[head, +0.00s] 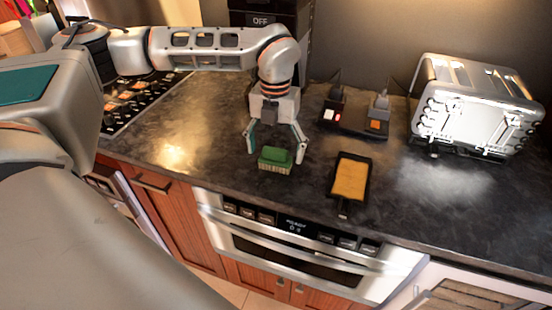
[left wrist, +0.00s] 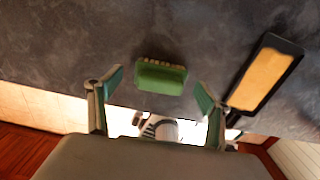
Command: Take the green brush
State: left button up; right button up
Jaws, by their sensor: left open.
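The green brush (head: 275,158) lies on the dark countertop close to its front edge, its pale bristles showing along the lower side. My left gripper (head: 275,148) is open above the brush, with one finger to each side of it in the head view. In the left wrist view the brush (left wrist: 161,77) lies ahead, centred between the two spread fingertips (left wrist: 162,85), with visible gaps on both sides. The fingers do not appear to touch it. My right gripper is not in view.
A black tray with a yellow-orange surface (head: 351,179) lies right of the brush. Behind it stands a black switch box (head: 353,121); a silver toaster (head: 475,108) is at the right. A drawer microwave (head: 300,246) sits below the counter edge. The countertop left of the brush is clear.

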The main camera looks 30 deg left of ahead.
aim_at(275, 150)
pick_arm(q)
jog(key=shift+f, duration=1.25)
jog(key=c, duration=1.2)
jog(key=shift+r, duration=0.15)
notch_tip(275, 150, up, 20)
jog(key=shift+f, duration=0.1)
jog(key=o, duration=0.3)
jog(key=shift+c, duration=0.8)
